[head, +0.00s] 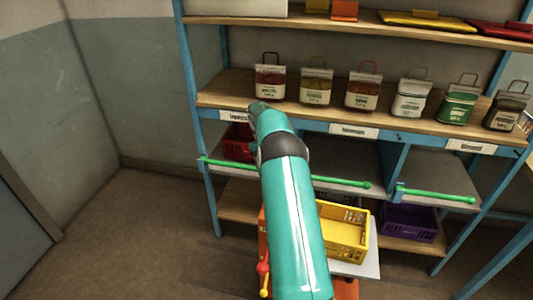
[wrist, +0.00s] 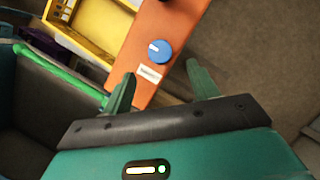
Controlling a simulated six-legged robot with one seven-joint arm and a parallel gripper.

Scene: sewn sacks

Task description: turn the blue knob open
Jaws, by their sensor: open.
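The blue knob (wrist: 160,52) shows in the wrist view, on an orange panel (wrist: 152,28). It is round with a white mark on its left side, and a small white label (wrist: 149,73) sits just below it. My gripper (wrist: 158,80) is open, its two green fingers spread apart with nothing between them. In the picture the knob lies just beyond the fingertips, between their lines; I cannot tell the exact distance. In the head view my teal arm covers the knob and the gripper.
A yellow crate (head: 343,231) stands beside the orange panel, and a purple crate (head: 408,221) is to its right. A blue-framed shelf (head: 202,130) holds several sacks and has green rails (head: 342,181) along its front. Bare floor (head: 150,235) lies to the left.

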